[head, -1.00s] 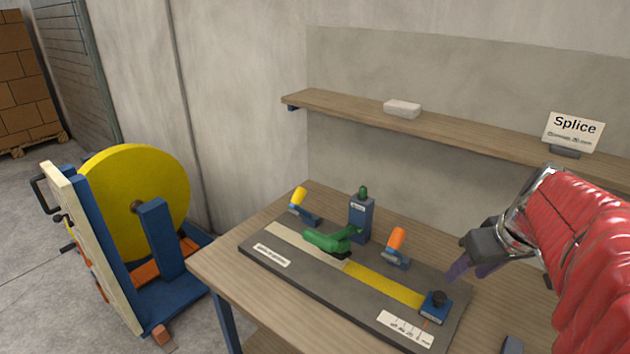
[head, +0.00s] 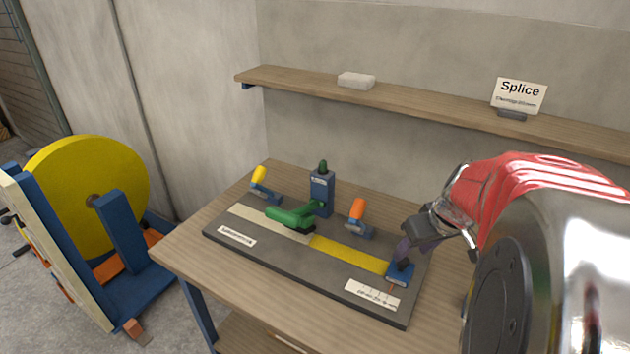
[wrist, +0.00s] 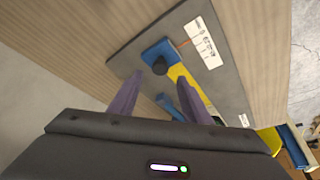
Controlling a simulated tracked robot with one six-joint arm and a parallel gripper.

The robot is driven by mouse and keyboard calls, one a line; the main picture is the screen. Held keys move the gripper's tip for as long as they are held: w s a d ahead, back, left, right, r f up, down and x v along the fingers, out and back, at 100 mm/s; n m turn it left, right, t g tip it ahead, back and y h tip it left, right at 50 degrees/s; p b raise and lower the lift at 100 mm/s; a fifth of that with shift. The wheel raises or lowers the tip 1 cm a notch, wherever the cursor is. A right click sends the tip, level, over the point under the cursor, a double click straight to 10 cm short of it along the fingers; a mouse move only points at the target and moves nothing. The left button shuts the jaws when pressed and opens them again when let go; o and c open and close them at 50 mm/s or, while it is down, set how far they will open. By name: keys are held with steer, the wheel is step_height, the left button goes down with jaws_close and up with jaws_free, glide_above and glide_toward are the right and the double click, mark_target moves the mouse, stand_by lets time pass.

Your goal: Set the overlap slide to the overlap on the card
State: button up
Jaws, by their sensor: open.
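The overlap slide is a blue block (head: 400,273) with a dark knob, at the right end of the yellow tape on the grey splicing board (head: 340,285). In the wrist view the slide (wrist: 157,48) and its black knob lie beyond my fingertips. A white scale label (head: 372,294) is beside it; its marks are too small to read. The card (head: 519,96) on the shelf reads "Splice" with a smaller line I cannot read surely. My gripper (head: 403,248) is open, its purple fingers close to the slide. In the wrist view the gripper (wrist: 150,95) has nothing between its fingers.
A blue post (head: 321,192) rises behind. A yellow reel (head: 85,190) stands left of the wooden table (head: 190,255). The shelf also holds a pale block (head: 356,80).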

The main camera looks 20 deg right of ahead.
mark_target(404, 262)
steer(key=shift+x, duration=2.85)
steer(key=shift+c, duration=0.2)
jaws_close()
